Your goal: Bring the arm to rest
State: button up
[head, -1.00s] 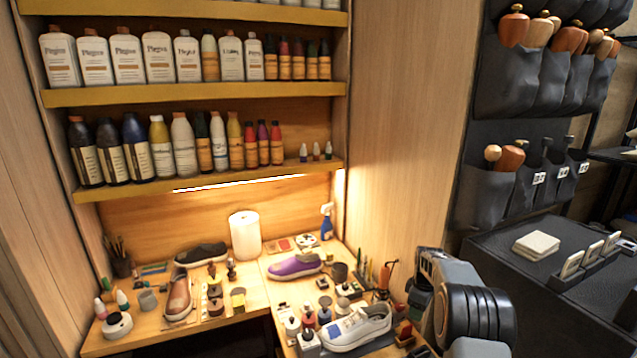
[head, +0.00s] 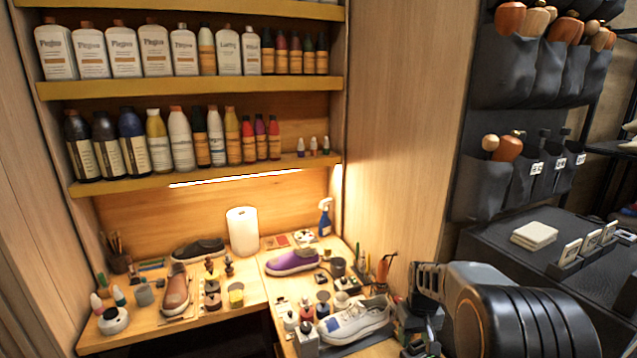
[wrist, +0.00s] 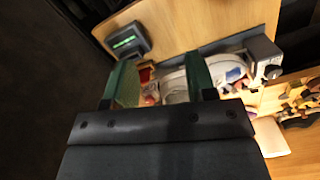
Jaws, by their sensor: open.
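My gripper (wrist: 153,84) shows in the wrist view with its two green-padded fingers spread apart and nothing between them. Beyond the fingers, a white sneaker (wrist: 230,72) with a blue patch lies on the wooden bench, apart from the gripper as far as I can tell. In the head view my arm stands at the lower right, in front of the dark cabinet and beside the white sneaker (head: 355,321). The fingertips are hard to make out in the head view.
Bottle shelves (head: 200,87) rise behind. A dark cabinet (head: 490,240) with a cloth stack (head: 534,235) stands at right.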

jog(key=s+a+r+t+b, duration=0.2)
jog(key=s+a+b, duration=0.1)
jog(key=s, duration=0.6)
jog(key=s+a+r+m+t+b, duration=0.1)
jog(key=s+a+r+t+b, duration=0.1)
jog(key=s, duration=0.6)
jog(key=shift+s+a+t+b, duration=0.3)
jog(key=shift+s+a+b, duration=0.1)
jog(key=shift+a+b, duration=0.55)
jog(key=shift+a, duration=0.1)
jog(key=shift+c, duration=0.8)
jog(key=shift+a, duration=0.1)
